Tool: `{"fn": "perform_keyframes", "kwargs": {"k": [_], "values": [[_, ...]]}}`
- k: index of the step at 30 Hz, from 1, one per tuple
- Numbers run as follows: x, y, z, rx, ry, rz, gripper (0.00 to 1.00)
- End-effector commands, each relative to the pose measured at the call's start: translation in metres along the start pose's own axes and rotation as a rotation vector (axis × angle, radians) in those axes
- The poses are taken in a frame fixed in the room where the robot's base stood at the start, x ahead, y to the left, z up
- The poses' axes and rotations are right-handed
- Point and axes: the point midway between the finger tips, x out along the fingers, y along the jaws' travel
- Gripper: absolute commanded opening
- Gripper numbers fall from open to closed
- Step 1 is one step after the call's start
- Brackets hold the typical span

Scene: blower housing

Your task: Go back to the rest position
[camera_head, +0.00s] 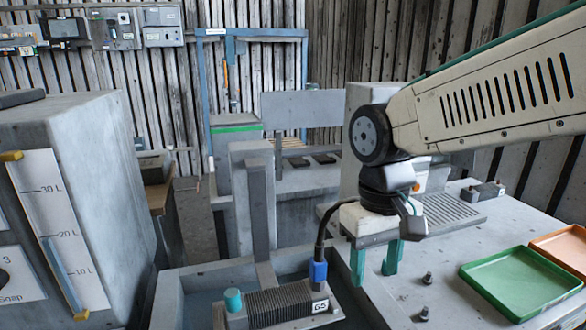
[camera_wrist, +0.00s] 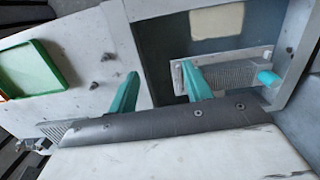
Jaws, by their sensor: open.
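My gripper (camera_head: 375,264) hangs from my cream arm at the right of the head view, with its two teal fingers pointing down and apart. It is above the left edge of the grey worktop (camera_head: 445,265), and nothing is seen between the fingers. In the wrist view my gripper (camera_wrist: 160,72) also shows spread and empty. The finned block (camera_head: 280,303) marked G5, with a teal knob (camera_head: 233,300) and a blue connector (camera_head: 318,271) on a black cable, lies left of and below the gripper. In the wrist view the block (camera_wrist: 225,72) is partly hidden behind one finger.
A green tray (camera_head: 520,283) and an orange tray (camera_head: 566,247) lie on the worktop at the right, with small dark pegs (camera_head: 427,278) beside them. A grey upright post (camera_head: 257,205) rises behind the block. A large grey cabinet (camera_head: 90,150) with a litre scale stands at the left.

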Motion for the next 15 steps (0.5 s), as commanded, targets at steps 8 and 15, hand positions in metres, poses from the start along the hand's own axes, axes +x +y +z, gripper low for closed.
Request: {"fn": "perform_keyframes", "kwargs": {"k": [8,15], "values": [[0.009,0.061,0.111,0.161,0.073,-0.009,0.5],[0.011,0.08,0.152,0.292,0.159,0.0,0.5]]}}
